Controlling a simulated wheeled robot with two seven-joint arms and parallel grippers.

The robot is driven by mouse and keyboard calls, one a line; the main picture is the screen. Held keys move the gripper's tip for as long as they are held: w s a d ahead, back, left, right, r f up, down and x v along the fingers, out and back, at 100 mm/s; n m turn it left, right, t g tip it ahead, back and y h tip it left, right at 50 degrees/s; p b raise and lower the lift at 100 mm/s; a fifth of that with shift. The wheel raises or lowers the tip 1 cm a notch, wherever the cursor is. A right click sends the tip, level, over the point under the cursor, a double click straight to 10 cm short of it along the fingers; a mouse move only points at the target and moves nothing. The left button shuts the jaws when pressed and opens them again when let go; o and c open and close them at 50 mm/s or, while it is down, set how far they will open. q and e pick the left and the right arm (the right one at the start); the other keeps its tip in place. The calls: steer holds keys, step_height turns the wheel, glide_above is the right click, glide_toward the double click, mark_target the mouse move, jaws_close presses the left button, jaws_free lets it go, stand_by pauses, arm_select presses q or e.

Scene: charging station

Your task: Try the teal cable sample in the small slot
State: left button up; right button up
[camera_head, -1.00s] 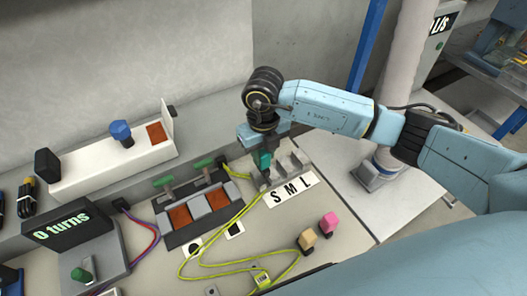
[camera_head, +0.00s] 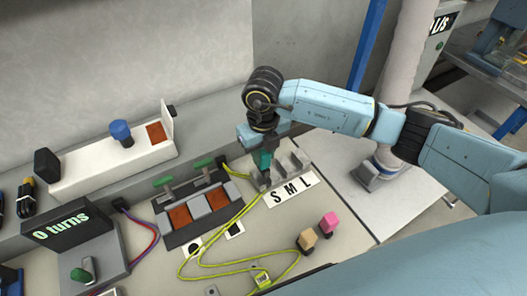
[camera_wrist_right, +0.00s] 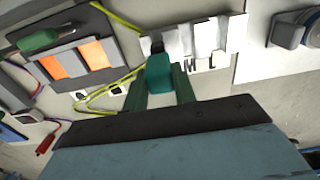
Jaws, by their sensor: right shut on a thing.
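My right gripper (camera_head: 262,160) points down at the left end of the slotted grey block (camera_head: 291,162), by the S of its S M L label (camera_head: 291,190). In the right wrist view the gripper (camera_wrist_right: 160,82) is shut on the teal cable sample (camera_wrist_right: 159,72), which sits between the green fingers. The sample's far end is at the small slot; I cannot tell how deep it is in. The block (camera_wrist_right: 204,38) also shows there, its M and L readable and the S hidden. My left gripper is not in view.
Tan (camera_head: 308,239) and pink (camera_head: 328,222) samples stand in front of the label. A yellow-green cable (camera_head: 215,262) loops over the table. A panel with green levers (camera_head: 195,205) is left of the block. A "0 turns" display (camera_head: 62,228) stands far left.

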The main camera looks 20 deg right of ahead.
steer(key=shift+f+b, duration=0.55)
steer(key=shift+f, duration=0.15)
steer(key=o, duration=1.1)
steer(key=shift+r, duration=0.1)
step_height(320, 180, up, 13)
steer(key=shift+r, duration=0.2)
steer(key=shift+c, duration=0.3)
